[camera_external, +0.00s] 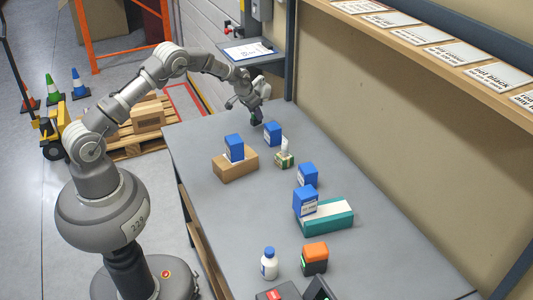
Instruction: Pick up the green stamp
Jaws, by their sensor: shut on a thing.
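My gripper (256,110) is at the far end of the grey table, pointing down and shut on a small dark thing with a green part, which I take for the green stamp (257,119). The stamp is partly hidden by the fingers and very small in this view. It is at or just above the table top; I cannot tell whether it touches.
Near the gripper stand a blue box (272,133), another blue box (235,143) on a brown carton (236,167), and a small white-topped green item (284,159). Nearer are a teal box (335,219), a white bottle (269,265) and an orange-black block (314,263).

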